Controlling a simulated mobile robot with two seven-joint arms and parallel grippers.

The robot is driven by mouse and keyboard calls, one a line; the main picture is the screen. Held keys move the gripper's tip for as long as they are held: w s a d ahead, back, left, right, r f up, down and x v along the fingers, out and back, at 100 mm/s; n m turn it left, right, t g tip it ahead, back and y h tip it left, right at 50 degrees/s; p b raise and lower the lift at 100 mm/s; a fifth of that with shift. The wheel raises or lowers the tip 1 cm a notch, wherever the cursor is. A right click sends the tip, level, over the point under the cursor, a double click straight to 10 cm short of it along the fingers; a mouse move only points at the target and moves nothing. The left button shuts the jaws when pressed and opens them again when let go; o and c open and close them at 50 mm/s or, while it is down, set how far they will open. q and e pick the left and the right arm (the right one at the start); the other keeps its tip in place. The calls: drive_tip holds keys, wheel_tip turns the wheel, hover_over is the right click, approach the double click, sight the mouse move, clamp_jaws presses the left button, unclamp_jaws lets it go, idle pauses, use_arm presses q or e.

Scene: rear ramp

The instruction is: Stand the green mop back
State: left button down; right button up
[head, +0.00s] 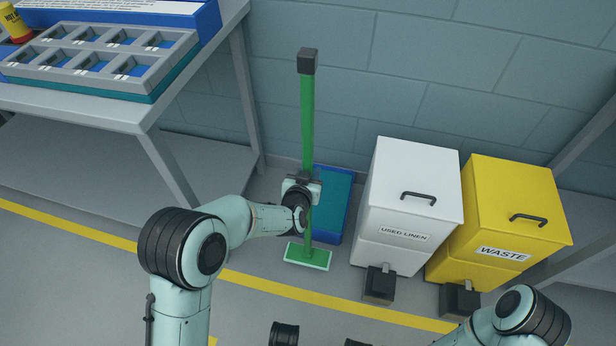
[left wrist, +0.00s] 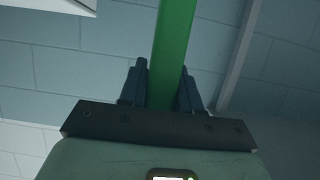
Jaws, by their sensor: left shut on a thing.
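The green mop (head: 308,120) stands upright in the head view, with a dark block at its top and a flat green head (head: 307,256) low down at the floor. A blue-edged teal panel (head: 334,205) is just behind and right of it, against the wall. My left gripper (head: 304,184) is shut on the mop's handle, at about its middle. In the left wrist view, the green handle (left wrist: 173,45) runs up between the two dark fingers (left wrist: 163,88). My right gripper is out of view; only part of my right arm shows at the lower right.
A white used linen bin (head: 410,200) and a yellow waste bin (head: 505,225) stand to the right, with pedals in front. A table (head: 130,115) with a compartment tray (head: 100,55) is at the left. A yellow line (head: 330,303) crosses the floor.

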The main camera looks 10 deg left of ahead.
use_arm(q)
drive_tip(key=shift+w+r+b, duration=0.2)
drive_tip(key=shift+w+b, duration=0.1)
drive_tip(key=shift+w, duration=1)
idle(0.5)
drive_tip(key=shift+f+b, duration=0.6)
drive_tip(key=shift+f, duration=0.5)
idle(0.9)
drive_tip(key=shift+f, duration=2.05)
idle(1.9)
drive_tip(key=c, duration=0.7)
unclamp_jaws()
drive_tip(key=shift+s, duration=0.1)
